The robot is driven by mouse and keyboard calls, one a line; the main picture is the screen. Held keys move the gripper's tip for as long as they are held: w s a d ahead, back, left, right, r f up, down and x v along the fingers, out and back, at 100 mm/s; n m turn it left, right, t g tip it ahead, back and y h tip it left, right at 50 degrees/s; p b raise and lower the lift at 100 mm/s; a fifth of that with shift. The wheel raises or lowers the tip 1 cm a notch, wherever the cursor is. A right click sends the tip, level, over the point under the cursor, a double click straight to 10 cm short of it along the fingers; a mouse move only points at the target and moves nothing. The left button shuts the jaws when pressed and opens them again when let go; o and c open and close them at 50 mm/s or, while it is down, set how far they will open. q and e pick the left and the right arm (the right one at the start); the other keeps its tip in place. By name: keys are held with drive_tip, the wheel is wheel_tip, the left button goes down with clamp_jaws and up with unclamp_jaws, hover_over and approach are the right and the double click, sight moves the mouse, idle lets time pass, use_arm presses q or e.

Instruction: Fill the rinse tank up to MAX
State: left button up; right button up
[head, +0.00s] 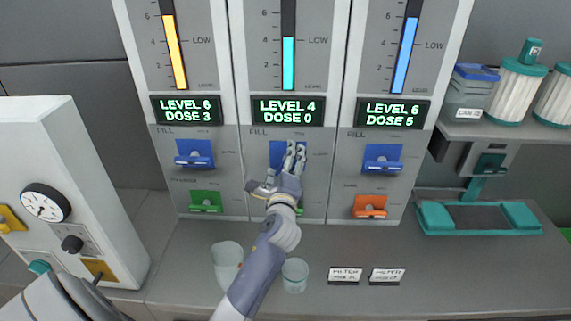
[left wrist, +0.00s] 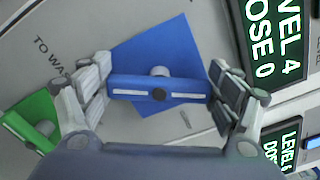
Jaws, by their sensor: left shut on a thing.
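Three tank panels stand side by side; I cannot read which is the rinse tank. The middle panel's cyan gauge (head: 288,62) sits near 4, below the LOW mark; its display (head: 288,111) reads LEVEL 4, DOSE 0. My left gripper (head: 290,160) is at the middle panel's blue FILL lever (head: 276,152), covering much of it. In the left wrist view, the gripper's fingers are shut on the ends of this blue lever bar (left wrist: 135,88). The green lever (left wrist: 30,122) below it is mostly hidden by my arm in the head view. My right gripper is not in view.
The left panel's display (head: 187,110) reads LEVEL 6, DOSE 3; the right one's (head: 392,113) LEVEL 6, DOSE 5. A pitcher (head: 227,258) and a cup (head: 295,273) stand beside my left forearm. A teal-ended rack (head: 478,217) lies at right.

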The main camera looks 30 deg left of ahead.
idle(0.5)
use_arm(q)
drive_tip(key=o, duration=1)
drive_tip(key=v, duration=1.2)
drive_tip(key=shift+s, duration=0.1)
